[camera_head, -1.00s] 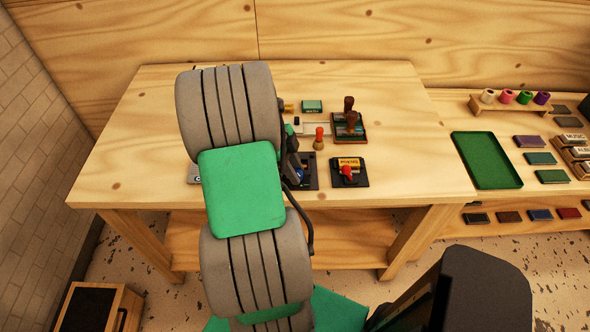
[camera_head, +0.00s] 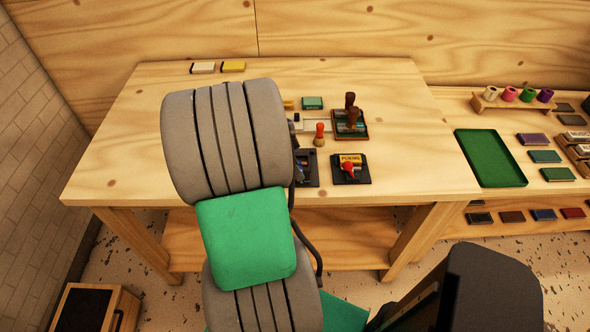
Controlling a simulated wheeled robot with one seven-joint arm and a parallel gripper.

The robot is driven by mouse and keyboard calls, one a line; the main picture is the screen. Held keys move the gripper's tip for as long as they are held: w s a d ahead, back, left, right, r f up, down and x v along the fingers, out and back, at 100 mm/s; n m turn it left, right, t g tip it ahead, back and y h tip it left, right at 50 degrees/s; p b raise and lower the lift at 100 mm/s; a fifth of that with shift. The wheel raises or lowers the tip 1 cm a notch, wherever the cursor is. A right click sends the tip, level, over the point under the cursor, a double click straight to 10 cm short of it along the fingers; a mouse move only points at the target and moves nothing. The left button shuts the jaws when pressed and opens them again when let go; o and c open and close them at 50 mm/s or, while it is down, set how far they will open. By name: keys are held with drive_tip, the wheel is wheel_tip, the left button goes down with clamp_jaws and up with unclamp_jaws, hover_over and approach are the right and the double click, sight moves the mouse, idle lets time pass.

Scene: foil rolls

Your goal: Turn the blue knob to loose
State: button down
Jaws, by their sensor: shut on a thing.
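The black plate (camera_head: 312,169) with the blue knob stands near the front edge of the table, just right of my arm's grey casing. The knob itself is mostly hidden behind my arm, and I cannot read its setting. Only a dark sliver of my gripper (camera_head: 299,168) shows past the casing, low at this plate. It is shut on the blue knob, though its fingertips are not clearly visible.
A similar black plate with a red knob (camera_head: 348,168) and a yellow label stands close on the right. An orange-topped peg (camera_head: 319,134) and a brown-handled stamp (camera_head: 350,112) stand behind. The table's right part is clear.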

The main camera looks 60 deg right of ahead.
drive_tip(key=n+t+b, duration=0.1)
drive_tip(key=n, duration=0.2)
drive_tip(key=n+t+h+b, duration=0.1)
drive_tip(key=n, duration=0.2)
drive_tip(key=shift+s, duration=0.15)
drive_tip(key=n+t+b, duration=0.1)
drive_tip(key=n, duration=0.2)
drive_tip(key=n+t+b, duration=0.1)
drive_tip(key=n, duration=0.1)
drive_tip(key=shift+s+n, duration=0.2)
drive_tip(key=shift+n, duration=0.2)
drive_tip(key=n+t, duration=0.1)
drive_tip(key=n, duration=0.2)
drive_tip(key=n+t+b, duration=0.1)
drive_tip(key=n, duration=0.2)
drive_tip(key=shift+s+d+t+y, duration=0.1)
drive_tip(key=shift+s+t+y, duration=0.05)
drive_tip(key=shift+t+y, duration=0.15)
drive_tip(key=n+y, duration=0.1)
drive_tip(key=n, duration=0.2)
drive_tip(key=n+t+y+b, duration=0.1)
drive_tip(key=n, duration=0.2)
drive_tip(key=c, duration=1.1)
unclamp_jaws()
drive_tip(key=shift+o, duration=0.2)
drive_tip(key=d+v, duration=0.1)
drive_tip(key=v, duration=0.6)
drive_tip(key=shift+s+a+r, duration=0.2)
drive_tip(key=shift+a+r, duration=0.2)
drive_tip(key=shift+a, duration=0.05)
